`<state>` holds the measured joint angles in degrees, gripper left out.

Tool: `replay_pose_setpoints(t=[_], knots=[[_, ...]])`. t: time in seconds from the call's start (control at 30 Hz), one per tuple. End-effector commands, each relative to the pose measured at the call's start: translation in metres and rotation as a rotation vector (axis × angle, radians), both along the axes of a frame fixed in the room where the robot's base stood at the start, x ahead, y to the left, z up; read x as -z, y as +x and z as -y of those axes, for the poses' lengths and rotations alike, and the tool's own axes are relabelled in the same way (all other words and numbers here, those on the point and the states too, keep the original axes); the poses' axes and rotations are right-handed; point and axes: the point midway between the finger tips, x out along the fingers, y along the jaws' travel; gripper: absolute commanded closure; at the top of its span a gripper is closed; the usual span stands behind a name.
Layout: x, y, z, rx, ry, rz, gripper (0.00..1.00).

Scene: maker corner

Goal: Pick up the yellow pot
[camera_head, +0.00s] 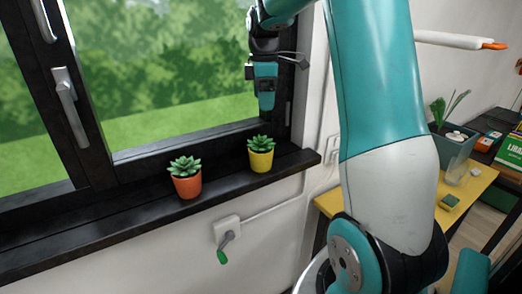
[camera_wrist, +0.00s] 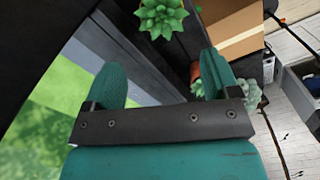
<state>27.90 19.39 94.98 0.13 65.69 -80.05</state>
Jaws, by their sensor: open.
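The yellow pot (camera_head: 261,161) with a green succulent stands upright on the dark window sill (camera_head: 120,213) in the head view. My gripper (camera_head: 265,100) hangs above it, pointing down, with a gap between them. In the wrist view my gripper (camera_wrist: 162,65) has its two teal fingers spread, with nothing held between them. A green succulent (camera_wrist: 160,17) shows from above at the top edge, beyond the fingertips; its pot is hidden, so I cannot tell its colour there.
An orange pot (camera_head: 187,186) with a succulent stands left of the yellow pot on the sill. The dark window frame (camera_head: 84,115) rises behind. A green-handled tool (camera_head: 224,250) is at the wall below. A yellow table (camera_head: 472,189) with a planter is at right.

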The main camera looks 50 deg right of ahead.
Motion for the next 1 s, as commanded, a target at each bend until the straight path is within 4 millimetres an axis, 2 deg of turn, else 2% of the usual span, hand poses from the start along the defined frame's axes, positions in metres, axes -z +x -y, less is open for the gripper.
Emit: replay_pose_setpoints(t=[0.2,0.4,0.67,1.0], knots=[[0.049,-0.001,-0.002,-0.001,0.004,-0.007,0.19],[0.089,0.0,-0.002,-0.001,0.002,-0.003,0.19],[0.109,0.001,-0.003,-0.001,0.002,-0.002,0.19],[0.154,0.003,-0.006,0.0,0.001,0.0,0.19]])
